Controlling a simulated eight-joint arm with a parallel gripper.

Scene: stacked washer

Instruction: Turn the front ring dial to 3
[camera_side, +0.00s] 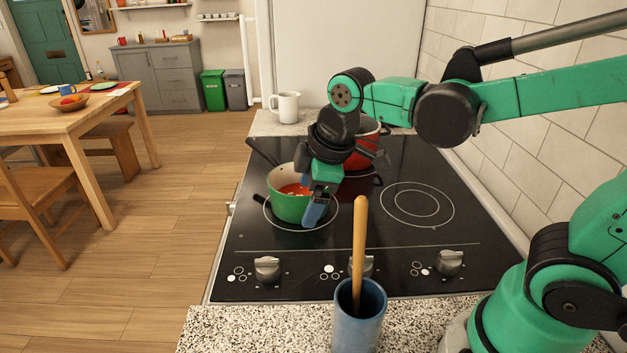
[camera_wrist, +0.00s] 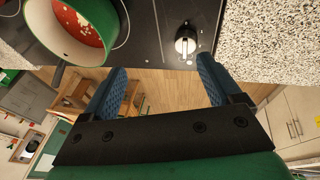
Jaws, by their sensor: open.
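Three grey dials line the front of the black cooktop: left (camera_side: 267,268), middle (camera_side: 360,265) and right (camera_side: 449,262). Small circle marks sit beside each; I cannot tell for certain which marks the front ring. The middle dial is partly hidden by a wooden handle. My gripper (camera_side: 318,207) is open and empty, beside the green pot and behind the dials, touching none. In the wrist view the open fingers of my gripper (camera_wrist: 162,66) show, with one dial (camera_wrist: 185,42) beyond them, apparently the left one. Its number setting is too small to read.
The green pot (camera_side: 288,207) of red food stands on the left ring; a red pot (camera_side: 366,150) is behind. A blue cup (camera_side: 360,325) holding an upright wooden utensil (camera_side: 359,240) stands on the front counter. A white jug (camera_side: 287,107) is at the back.

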